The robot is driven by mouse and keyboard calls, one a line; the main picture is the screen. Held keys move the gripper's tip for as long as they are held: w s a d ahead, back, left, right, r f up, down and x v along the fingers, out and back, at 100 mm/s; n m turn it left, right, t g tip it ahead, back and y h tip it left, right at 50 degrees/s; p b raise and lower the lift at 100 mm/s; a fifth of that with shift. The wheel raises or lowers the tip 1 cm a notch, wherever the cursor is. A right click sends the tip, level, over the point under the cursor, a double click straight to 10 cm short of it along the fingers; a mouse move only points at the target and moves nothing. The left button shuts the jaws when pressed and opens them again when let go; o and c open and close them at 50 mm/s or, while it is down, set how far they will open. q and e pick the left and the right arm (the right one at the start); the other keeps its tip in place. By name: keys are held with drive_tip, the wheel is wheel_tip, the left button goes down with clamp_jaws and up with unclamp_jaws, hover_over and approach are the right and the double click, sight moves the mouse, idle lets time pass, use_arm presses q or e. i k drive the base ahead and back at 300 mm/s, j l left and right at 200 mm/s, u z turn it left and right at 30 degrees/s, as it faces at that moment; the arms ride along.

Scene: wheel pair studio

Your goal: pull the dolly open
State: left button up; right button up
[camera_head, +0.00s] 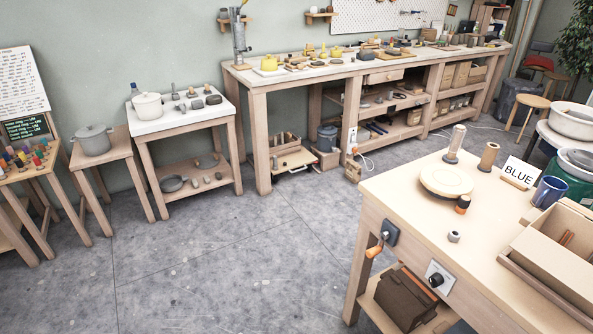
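A low, pale tray-like platform (293,161) sits on the floor under the left end of the long workbench. It looks like the dolly, but wheels cannot be made out at this size. Several small upright items stand at its back edge, and its front edge lies between the bench legs. Neither of my grippers is in view.
The long workbench (257,88) runs along the wall. A white-topped table (180,121) stands left of it. A wooden table (404,211) with a crank and a BLUE card (517,173) fills the right foreground. The grey floor (230,250) between is clear.

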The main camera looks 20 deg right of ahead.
sight(305, 158)
drive_tip(key=i+l, duration=0.15)
drive_tip(key=i, duration=0.8)
drive_tip(key=i+j, duration=0.1)
drive_tip(key=i, duration=0.6)
drive_tip(key=i+j+z, duration=0.1)
drive_tip(key=i, duration=0.55)
drive_tip(key=i+j, duration=0.15)
drive_tip(key=i, duration=0.55)
